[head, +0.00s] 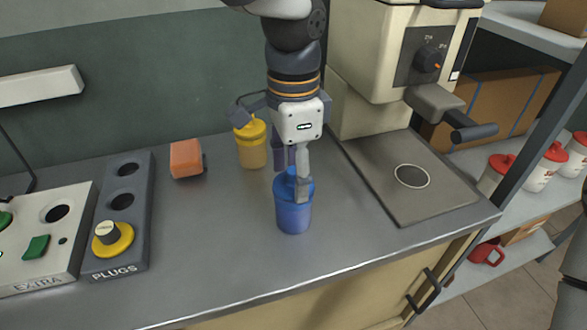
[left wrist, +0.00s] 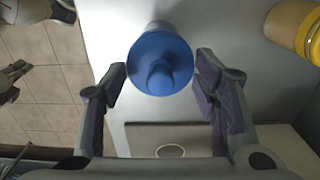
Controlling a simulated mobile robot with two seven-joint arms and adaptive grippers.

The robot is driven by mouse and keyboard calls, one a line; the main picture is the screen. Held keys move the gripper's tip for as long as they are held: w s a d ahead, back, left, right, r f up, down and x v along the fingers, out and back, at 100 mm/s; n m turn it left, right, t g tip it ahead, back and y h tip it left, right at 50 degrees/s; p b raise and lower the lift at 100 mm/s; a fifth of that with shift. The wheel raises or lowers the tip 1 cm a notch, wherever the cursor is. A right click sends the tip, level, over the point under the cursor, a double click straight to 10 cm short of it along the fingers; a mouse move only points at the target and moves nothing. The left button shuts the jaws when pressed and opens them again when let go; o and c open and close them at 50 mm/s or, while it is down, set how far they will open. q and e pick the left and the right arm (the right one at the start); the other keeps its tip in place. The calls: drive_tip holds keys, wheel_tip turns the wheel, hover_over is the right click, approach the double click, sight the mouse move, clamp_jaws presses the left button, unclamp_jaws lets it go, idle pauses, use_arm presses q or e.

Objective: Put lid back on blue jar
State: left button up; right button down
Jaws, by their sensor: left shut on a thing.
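The blue jar (head: 293,218) stands upright on the grey counter, left of the press's metal plate. Its blue lid (head: 284,184) is at the top of the jar, in line with it; I cannot tell if it is fully seated. In the left wrist view the round lid (left wrist: 160,64) with its knob faces me and hides most of the jar. My left gripper (head: 293,182) reaches down from above, shut on the lid with a finger on each side. Its fingers also show in the left wrist view (left wrist: 161,72).
A yellow jar (head: 252,150) stands just behind and left. A cream press (head: 390,70) stands on the right. The counter's front left stretch (head: 215,250) is clear.

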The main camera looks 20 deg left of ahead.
use_arm(q)
drive_tip(key=o, duration=1)
drive_tip(key=shift+c, duration=0.2)
drive_tip(key=o, duration=0.5)
drive_tip(key=shift+r, duration=3.5)
clamp_jaws()
